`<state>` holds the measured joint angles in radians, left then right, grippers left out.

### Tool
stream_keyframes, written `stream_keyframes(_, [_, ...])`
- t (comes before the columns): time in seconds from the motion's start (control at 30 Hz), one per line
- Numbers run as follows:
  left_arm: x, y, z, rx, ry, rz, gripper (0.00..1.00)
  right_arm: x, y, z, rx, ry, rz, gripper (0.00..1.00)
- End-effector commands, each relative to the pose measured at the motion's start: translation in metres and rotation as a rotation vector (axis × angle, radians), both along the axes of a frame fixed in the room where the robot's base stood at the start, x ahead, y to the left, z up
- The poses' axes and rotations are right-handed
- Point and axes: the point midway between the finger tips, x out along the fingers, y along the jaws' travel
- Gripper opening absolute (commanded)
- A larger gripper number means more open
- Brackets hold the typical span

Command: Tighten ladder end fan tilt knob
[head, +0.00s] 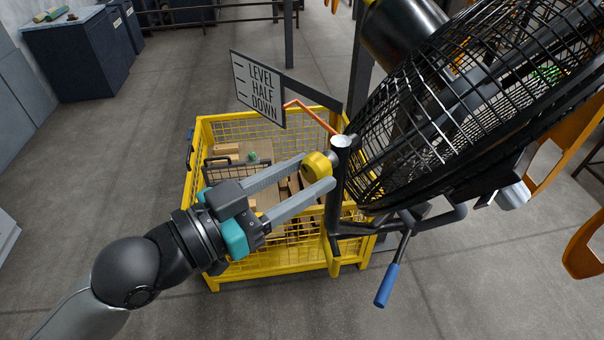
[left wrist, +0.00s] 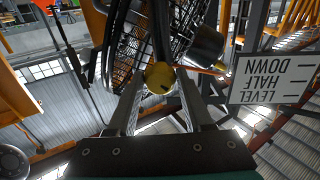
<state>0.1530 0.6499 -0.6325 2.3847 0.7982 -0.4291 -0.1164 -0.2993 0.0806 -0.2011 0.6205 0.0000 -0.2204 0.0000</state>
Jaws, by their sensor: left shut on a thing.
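The yellow tilt knob (head: 317,165) sits on the left side of the black upright post (head: 338,190) beside the fan (head: 470,110). My left gripper (head: 318,172) comes in from the left, with one finger on each side of the knob, and is shut on it. In the left wrist view the knob (left wrist: 159,77) is between the two fingertips, with a small dark mark on its face. An orange pointer (head: 308,113) reaches from the post top toward a sign (head: 258,88) reading LEVEL, HALF, DOWN. The fan's black cage is tilted. My right gripper is not in view.
A yellow wire-mesh crate (head: 215,265) with boxes in it stands on the floor below and behind the post. A blue-handled lever (head: 387,285) hangs under the fan. A dark blue cabinet (head: 75,60) stands at the upper left. The floor at left is clear.

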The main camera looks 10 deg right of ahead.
Motion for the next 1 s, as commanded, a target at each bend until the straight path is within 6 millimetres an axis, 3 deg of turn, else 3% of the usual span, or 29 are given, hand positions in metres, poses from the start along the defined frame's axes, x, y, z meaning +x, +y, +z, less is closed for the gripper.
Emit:
stream_keyframes(0.03, [0.0000, 0.0001, -0.0001, 0.000, 0.000, 0.000, 0.39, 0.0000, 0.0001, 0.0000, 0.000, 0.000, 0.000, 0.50])
stream_keyframes(0.4, [-0.0001, 0.0002, -0.0001, 0.000, 0.000, 0.000, 0.00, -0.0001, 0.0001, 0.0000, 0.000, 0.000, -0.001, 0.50])
stream_keyframes(0.77, [0.0001, 0.0002, 0.0003, 0.032, -0.041, -0.001, 0.00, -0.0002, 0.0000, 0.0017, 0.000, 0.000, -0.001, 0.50])
stream_keyframes(1.0, [0.0008, 0.0006, 0.0015, 0.124, -0.163, -0.001, 0.00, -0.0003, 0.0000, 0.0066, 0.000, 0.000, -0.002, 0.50])
